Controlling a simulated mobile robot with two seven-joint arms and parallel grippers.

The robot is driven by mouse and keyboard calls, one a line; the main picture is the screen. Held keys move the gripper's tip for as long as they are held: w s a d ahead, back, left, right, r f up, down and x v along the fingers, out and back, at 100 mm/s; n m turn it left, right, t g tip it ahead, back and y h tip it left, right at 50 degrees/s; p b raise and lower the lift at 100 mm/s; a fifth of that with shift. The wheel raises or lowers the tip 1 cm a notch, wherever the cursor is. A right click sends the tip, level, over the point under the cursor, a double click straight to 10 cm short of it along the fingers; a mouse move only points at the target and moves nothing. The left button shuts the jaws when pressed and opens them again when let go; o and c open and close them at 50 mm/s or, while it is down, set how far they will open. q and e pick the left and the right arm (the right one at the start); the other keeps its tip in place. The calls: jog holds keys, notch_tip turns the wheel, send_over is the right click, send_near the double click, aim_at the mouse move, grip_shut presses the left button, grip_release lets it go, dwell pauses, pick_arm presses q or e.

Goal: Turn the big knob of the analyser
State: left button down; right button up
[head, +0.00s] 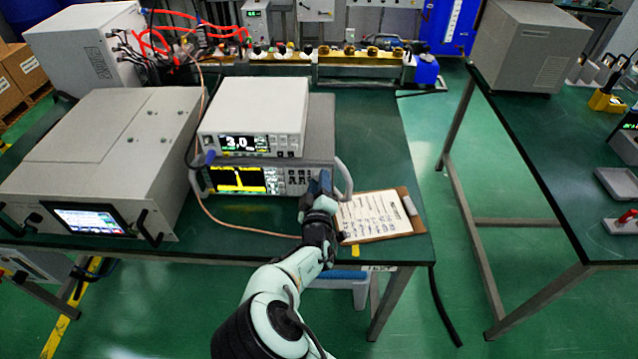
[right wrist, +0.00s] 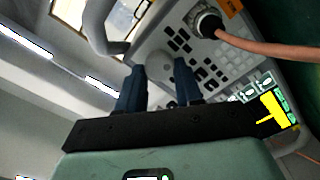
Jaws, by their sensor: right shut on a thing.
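The analyser (head: 237,180) stands on the green table with its front panel facing me, its lit screen showing a yellow trace. It also shows in the right wrist view, where its keypad (right wrist: 208,76) and screen (right wrist: 270,112) appear sideways. My right gripper (head: 320,182) is at the right part of this panel and hides the knob in the head view. In the right wrist view, my right gripper's blue fingers (right wrist: 160,78) are shut on the grey big knob (right wrist: 181,72), one finger on each side. My left gripper is not in view.
A white instrument (head: 253,118) reading 3.0 sits on the analyser. A clipboard (head: 375,216) lies right of my right gripper. A large grey box (head: 105,150) stands to the left. A cable plug (right wrist: 205,22) sticks out near the knob.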

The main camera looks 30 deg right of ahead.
jog(key=shift+r+m, duration=0.15)
jog(key=shift+m, duration=0.45)
jog(key=o, duration=1)
jog(key=shift+o, duration=0.2)
jog(key=v, duration=1.3)
jog(key=shift+s+p, duration=0.2)
jog(key=shift+p, duration=0.25)
